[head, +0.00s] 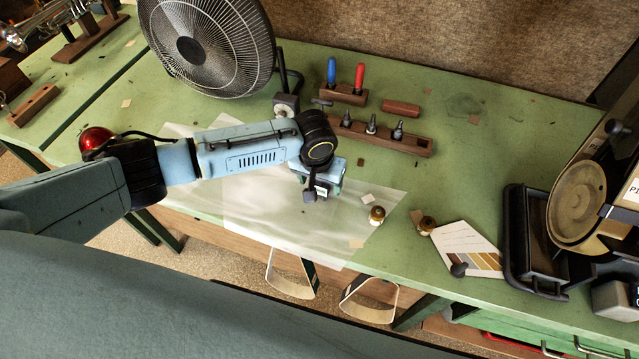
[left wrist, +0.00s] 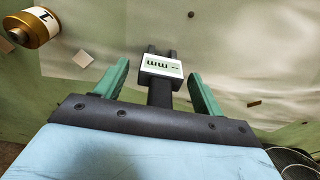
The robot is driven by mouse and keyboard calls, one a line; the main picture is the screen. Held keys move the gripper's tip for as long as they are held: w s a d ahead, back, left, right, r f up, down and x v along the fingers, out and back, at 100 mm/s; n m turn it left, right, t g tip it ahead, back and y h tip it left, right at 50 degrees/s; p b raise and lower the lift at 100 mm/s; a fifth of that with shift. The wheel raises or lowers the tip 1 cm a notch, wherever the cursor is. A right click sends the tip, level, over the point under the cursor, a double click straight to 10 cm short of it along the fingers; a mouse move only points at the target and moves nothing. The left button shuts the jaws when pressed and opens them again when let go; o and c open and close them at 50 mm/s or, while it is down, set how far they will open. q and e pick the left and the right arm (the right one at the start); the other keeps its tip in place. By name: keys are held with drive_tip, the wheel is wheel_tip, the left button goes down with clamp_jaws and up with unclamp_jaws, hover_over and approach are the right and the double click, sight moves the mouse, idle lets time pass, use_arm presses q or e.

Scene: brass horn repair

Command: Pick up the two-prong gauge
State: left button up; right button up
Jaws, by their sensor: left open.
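The two-prong gauge (head: 320,190) is a dark tool with a white label, lying at the worktable's front part on pale translucent sheeting. In the left wrist view the gauge (left wrist: 161,68) shows its label marked "mm" and two short dark prongs pointing away from me. My left gripper (head: 322,182) is over it, pointing down. In the left wrist view the green fingers of the left gripper (left wrist: 159,70) are open, one on each side of the gauge, with a visible gap on both sides. The gauge's near end is hidden by the gripper body. My right gripper is not in view.
A wooden rack (head: 415,143) with dark tips and a fan (head: 205,45) are behind. A black tray (head: 535,245) stands at right.

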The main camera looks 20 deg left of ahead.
use_arm(q)
drive_tip(key=c, duration=1.1)
drive_tip(key=shift+r, duration=0.1)
